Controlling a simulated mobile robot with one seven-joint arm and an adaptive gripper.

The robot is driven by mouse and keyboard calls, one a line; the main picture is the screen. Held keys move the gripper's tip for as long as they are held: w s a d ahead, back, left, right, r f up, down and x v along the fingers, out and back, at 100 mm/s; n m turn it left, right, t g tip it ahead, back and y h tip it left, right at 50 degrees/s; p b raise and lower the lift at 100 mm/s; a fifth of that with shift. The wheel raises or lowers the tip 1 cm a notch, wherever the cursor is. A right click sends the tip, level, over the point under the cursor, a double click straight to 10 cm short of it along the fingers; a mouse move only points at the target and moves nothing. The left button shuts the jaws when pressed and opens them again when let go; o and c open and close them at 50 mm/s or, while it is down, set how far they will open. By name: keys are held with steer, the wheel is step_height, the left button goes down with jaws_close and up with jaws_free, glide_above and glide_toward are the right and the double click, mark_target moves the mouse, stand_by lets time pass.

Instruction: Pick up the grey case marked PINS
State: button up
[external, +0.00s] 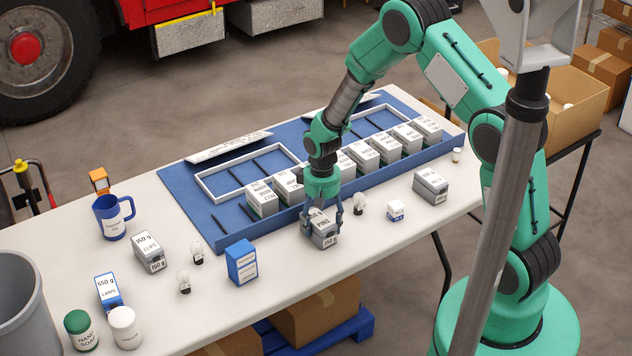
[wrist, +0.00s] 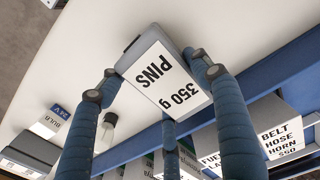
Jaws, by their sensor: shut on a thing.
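The grey case marked PINS (external: 324,232) stands on the white table near its front edge, in front of the blue tray. In the wrist view the case (wrist: 163,75) shows its white label reading "350 g PINS", upside down. My gripper (external: 324,213) reaches down over the case from above. Its blue fingers are shut on the case, on both sides of it, and they also show in the wrist view (wrist: 152,80). I cannot tell whether the case is clear of the table.
A clear bulb (external: 359,204) stands close to the right of the case. A small white-and-blue box (external: 396,211) and another grey case (external: 431,187) are further right. A blue box (external: 242,263) is to the left. The blue tray (external: 232,243) with several white-labelled boxes lies behind.

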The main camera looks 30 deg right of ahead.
mark_target(321, 216)
steer(key=shift+r, duration=0.15)
steer(key=shift+r, duration=0.6)
step_height(321, 216, up, 2)
steer(key=shift+r+p, duration=0.1)
steer(key=shift+p, duration=0.5)
steer(key=s+d+r+p, duration=0.1)
steer(key=s+p, duration=0.1)
steer(key=s, duration=1.4)
steer(key=shift+d+r, duration=0.15)
steer(key=shift+d, duration=0.15)
